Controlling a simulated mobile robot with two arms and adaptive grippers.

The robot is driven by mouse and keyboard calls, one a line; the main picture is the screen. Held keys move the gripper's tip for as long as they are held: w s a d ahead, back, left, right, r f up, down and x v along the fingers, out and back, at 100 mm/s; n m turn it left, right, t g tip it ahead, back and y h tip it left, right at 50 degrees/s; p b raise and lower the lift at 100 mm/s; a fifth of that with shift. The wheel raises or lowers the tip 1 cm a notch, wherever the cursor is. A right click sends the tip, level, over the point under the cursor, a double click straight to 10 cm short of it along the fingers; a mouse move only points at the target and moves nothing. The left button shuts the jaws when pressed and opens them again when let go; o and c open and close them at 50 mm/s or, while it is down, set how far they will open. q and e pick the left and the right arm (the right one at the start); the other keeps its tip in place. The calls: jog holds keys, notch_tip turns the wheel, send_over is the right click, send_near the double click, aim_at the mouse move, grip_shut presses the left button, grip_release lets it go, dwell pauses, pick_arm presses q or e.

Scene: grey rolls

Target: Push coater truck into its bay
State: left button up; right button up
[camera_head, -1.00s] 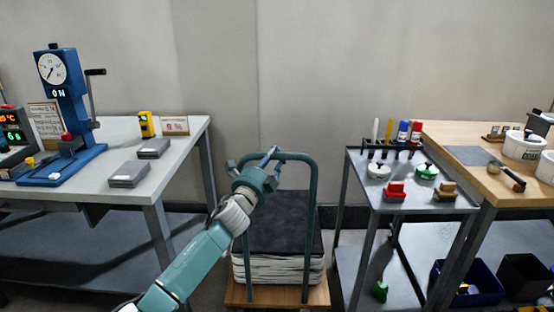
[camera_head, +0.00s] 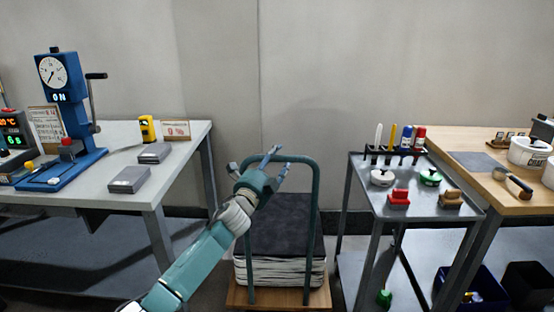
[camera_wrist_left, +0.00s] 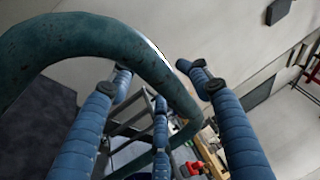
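The coater truck is a cart with a teal hoop handle (camera_head: 316,210), a wooden deck (camera_head: 280,298) and a stack of pale sheets (camera_head: 280,270) under a dark top. It stands upright between two tables. My left gripper (camera_head: 275,162) is at the left part of the handle's top bar. In the left wrist view the handle (camera_wrist_left: 100,45) crosses among the blue fingers (camera_wrist_left: 165,90), which are spread apart. The gripper is open, not closed around the bar; contact is unclear. No bay marking is visible. My right gripper is out of view.
A grey table (camera_head: 120,195) with a blue press (camera_head: 66,120) stands left of the truck. A grey shelf cart (camera_head: 412,208) with pens and stamps stands to the right, beside a wooden-topped table (camera_head: 475,140). The wall (camera_head: 330,70) is behind. Narrow floor gaps flank the truck.

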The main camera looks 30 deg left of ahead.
pick_arm(q)
jog(key=shift+d+r, duration=0.1)
jog(key=shift+d, duration=0.05)
jog(key=shift+s, duration=0.15)
jog(key=v, duration=1.1)
jog(key=shift+s, duration=0.35)
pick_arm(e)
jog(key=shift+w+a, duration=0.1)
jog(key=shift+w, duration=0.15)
